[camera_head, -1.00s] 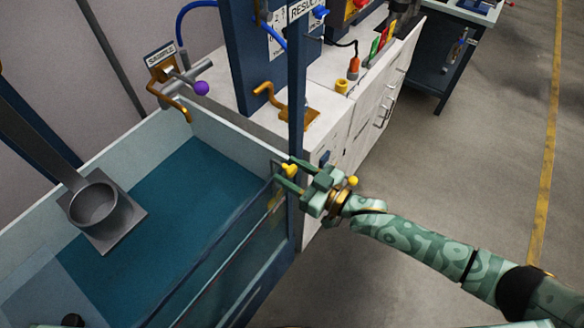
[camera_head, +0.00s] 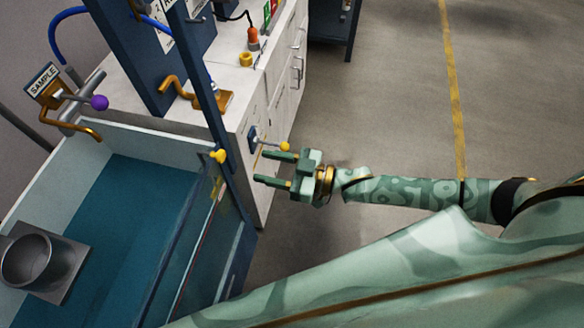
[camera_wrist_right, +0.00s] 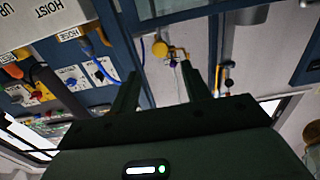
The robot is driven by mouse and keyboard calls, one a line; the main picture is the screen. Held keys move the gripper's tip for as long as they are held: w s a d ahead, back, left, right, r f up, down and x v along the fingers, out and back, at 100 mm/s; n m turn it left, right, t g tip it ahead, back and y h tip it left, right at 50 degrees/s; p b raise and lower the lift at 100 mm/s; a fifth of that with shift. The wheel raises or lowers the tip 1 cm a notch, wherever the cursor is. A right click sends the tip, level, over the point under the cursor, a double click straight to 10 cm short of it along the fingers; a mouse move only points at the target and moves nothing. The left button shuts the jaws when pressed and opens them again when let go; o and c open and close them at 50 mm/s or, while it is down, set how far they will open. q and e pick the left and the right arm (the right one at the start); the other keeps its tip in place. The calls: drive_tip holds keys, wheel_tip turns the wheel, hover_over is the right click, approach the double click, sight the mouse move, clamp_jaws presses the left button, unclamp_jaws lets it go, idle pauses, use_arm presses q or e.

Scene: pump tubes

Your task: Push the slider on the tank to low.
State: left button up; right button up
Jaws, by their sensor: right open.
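The tank (camera_head: 60,165) is an open, pale-walled basin of blue-green water at the left of the head view. A yellow slider knob (camera_head: 218,156) sits at its right edge, beside a dark blue post. My right gripper (camera_head: 262,168) is open and empty to the right of the knob, apart from it, with its fingers pointing left. In the right wrist view, the gripper's two dark fingers (camera_wrist_right: 160,88) stand apart with nothing clearly between them. The slider's scale is too small to read. My left gripper is not in view.
A lever with a yellow ball (camera_head: 285,146) is on the side of the white cabinet (camera_head: 272,85), just beyond my right gripper. A sample valve with a purple ball (camera_head: 99,102) stands behind the tank. The floor (camera_head: 395,90) at the right is clear.

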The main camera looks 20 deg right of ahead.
drive_tip(key=v, duration=0.5)
drive_tip(key=shift+f, duration=0.1)
idle(0.3)
drive_tip(key=w+d+f+m+h, duration=0.1)
drive_tip(key=d+f+h, duration=0.5)
drive_tip(key=f, duration=0.4)
drive_tip(key=w+d+f+h, duration=0.2)
drive_tip(key=d+f+h, duration=0.2)
drive_tip(key=d+f, duration=0.55)
drive_tip(key=s+d+f+m+g+h, duration=0.2)
drive_tip(key=s+d+f+g+h, duration=0.2)
drive_tip(key=s+f, duration=0.7)
drive_tip(key=s+a+f+m+g, duration=0.1)
drive_tip(key=s+a+f+g, duration=0.1)
drive_tip(key=s, duration=0.7)
drive_tip(key=s+a+f+m+g, duration=0.1)
drive_tip(key=s+a+f+g, duration=0.1)
drive_tip(key=s, duration=0.7)
drive_tip(key=s+a+f+m+g, duration=0.2)
drive_tip(key=s+a+f, duration=0.2)
drive_tip(key=s, duration=0.6)
drive_tip(key=shift+f+h, duration=0.25)
drive_tip(key=shift+h, duration=0.05)
